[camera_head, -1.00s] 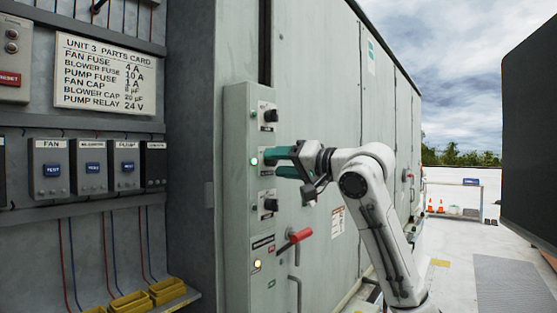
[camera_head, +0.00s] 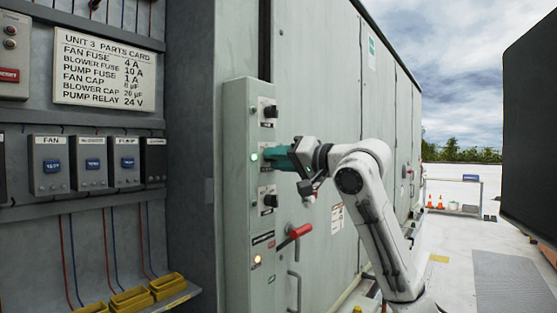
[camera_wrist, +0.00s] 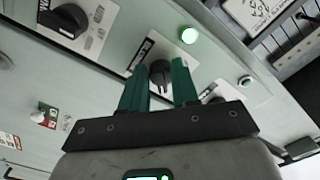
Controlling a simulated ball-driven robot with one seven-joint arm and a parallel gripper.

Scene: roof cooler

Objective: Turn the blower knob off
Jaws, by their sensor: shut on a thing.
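A tall grey control panel (camera_head: 238,190) on the cooler wall carries a column of black knobs. My gripper (camera_head: 270,156) is at the middle knob (camera_wrist: 160,70), with its green fingers on either side of it in the wrist view, shut on it. The gripper hides this knob in the head view. The upper knob (camera_head: 270,112) and lower knob (camera_head: 270,200) are free of the gripper.
A grey door handle (camera_head: 296,288) is under the lever. Labelled boxes and yellow bins (camera_head: 168,286) are at the left. Open roof floor lies to the right.

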